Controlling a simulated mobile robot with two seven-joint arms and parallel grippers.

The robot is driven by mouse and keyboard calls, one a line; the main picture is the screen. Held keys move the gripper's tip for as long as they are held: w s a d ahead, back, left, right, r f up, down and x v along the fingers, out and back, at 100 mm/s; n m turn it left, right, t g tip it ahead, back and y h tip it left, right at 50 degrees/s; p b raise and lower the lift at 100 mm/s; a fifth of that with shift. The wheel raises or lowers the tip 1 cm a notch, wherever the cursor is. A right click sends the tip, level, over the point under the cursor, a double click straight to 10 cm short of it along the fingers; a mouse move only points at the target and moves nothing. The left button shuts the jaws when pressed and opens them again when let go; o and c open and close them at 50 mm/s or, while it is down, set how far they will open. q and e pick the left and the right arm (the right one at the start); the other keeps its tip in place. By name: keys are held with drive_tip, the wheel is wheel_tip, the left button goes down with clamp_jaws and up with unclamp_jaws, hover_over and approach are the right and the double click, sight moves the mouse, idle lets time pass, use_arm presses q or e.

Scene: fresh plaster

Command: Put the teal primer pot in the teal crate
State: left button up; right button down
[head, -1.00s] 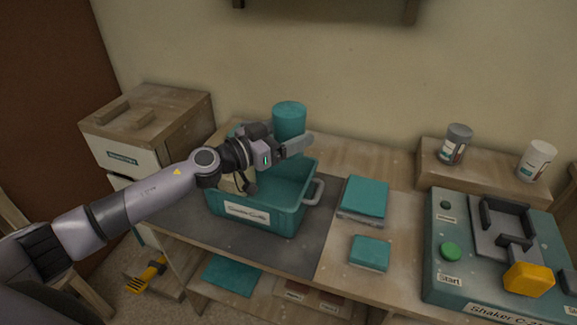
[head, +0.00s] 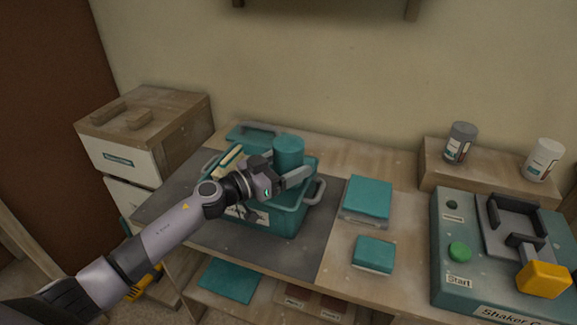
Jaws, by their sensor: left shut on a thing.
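The teal primer pot (head: 289,150) is a plain teal cylinder. My left gripper (head: 287,172) is shut on it and holds it upright at the teal crate, its lower part hidden behind the crate's near side and my gripper. The teal crate (head: 276,222) stands on a dark grey mat, with a handle at its right end and a partly covered label on its front. Pale, stick-like things show inside its left part. Whether the pot touches the crate's floor cannot be seen. My right gripper is not in view.
A teal shaker machine (head: 459,251) with a yellow handle stands at the right. Grey (head: 460,142) and white (head: 543,160) pots stand on a wooden riser behind it. Teal-topped blocks (head: 367,197) lie right of the crate. A wooden box (head: 144,125) stands at the left.

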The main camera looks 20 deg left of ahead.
use_arm(q)
drive_tip(key=shift+f, duration=0.35)
drive_tip(key=shift+f, duration=0.1)
